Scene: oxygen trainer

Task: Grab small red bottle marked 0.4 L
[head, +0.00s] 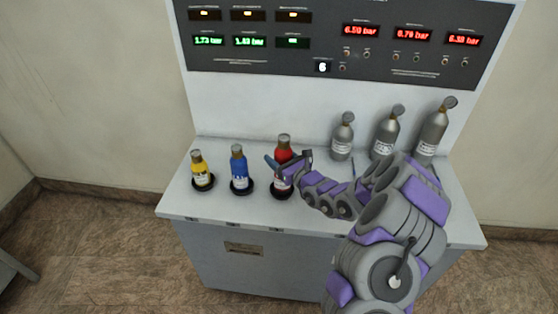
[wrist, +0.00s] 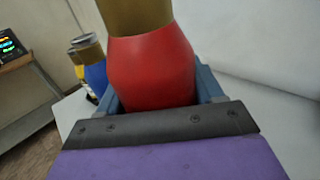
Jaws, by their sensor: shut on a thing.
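The red bottle (head: 283,152) with a brass-coloured top stands upright on a dark round base at the left half of the counter. My gripper (head: 283,168) reaches it from the right and is shut around its body. In the wrist view the red bottle (wrist: 152,68) fills the middle, between the blue fingers of my gripper (wrist: 155,95). Part of its label is hidden by the gripper in the head view, and the volume marking cannot be read.
A blue bottle (head: 238,168) and a yellow bottle (head: 201,171) stand to the left on dark bases. Three grey cylinders (head: 386,132) stand at the right rear. A display panel (head: 335,40) rises behind the counter (head: 225,212). Free counter lies in front of the bottles.

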